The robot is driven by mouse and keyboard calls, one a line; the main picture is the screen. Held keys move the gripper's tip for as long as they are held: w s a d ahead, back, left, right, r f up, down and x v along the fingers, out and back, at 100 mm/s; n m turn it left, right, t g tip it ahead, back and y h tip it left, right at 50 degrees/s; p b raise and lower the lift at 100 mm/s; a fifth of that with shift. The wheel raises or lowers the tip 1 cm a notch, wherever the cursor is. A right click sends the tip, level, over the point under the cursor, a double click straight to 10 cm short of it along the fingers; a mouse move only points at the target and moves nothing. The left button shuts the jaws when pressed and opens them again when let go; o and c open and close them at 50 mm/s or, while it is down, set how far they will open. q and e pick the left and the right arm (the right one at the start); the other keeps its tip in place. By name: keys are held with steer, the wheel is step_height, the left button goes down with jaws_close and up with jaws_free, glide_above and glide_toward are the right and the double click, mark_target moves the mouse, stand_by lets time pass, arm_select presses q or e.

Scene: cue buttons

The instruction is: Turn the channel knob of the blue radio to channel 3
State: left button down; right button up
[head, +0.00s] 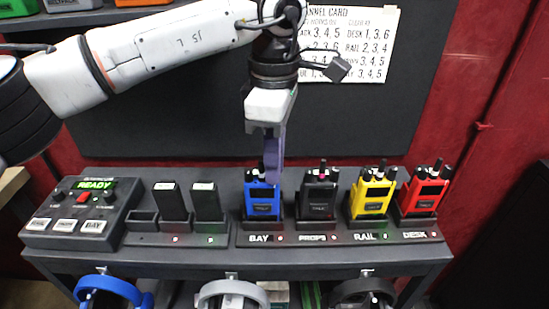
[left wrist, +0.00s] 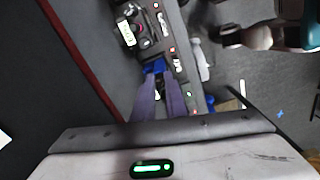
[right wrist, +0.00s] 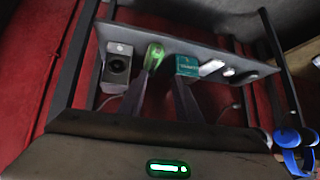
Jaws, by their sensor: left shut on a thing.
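The blue radio (head: 262,203) stands upright in its charger slot above the BAY label. My left gripper (head: 271,180) points straight down at the top of this radio. In the left wrist view my left fingers (left wrist: 158,76) close together at the blue radio (left wrist: 154,66), shut on its channel knob. The fingers hide the knob, so its channel setting cannot be read. My right gripper (right wrist: 160,85) shows only in its own wrist view, fingers apart, in front of a lower shelf with nothing clearly between them.
Black (head: 318,200), yellow (head: 371,198) and red (head: 423,193) radios stand to the right in the charger row. A control box (head: 84,208) reading READY and spare batteries (head: 207,202) are at left. A channel card (head: 350,45) hangs behind. Headsets (head: 233,293) hang below the front edge.

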arm_select(q)
steer(key=c, duration=1.8)
jaws_free()
steer(key=shift+o, duration=0.2)
step_height(320, 180, up, 10)
steer(key=shift+r, duration=0.15)
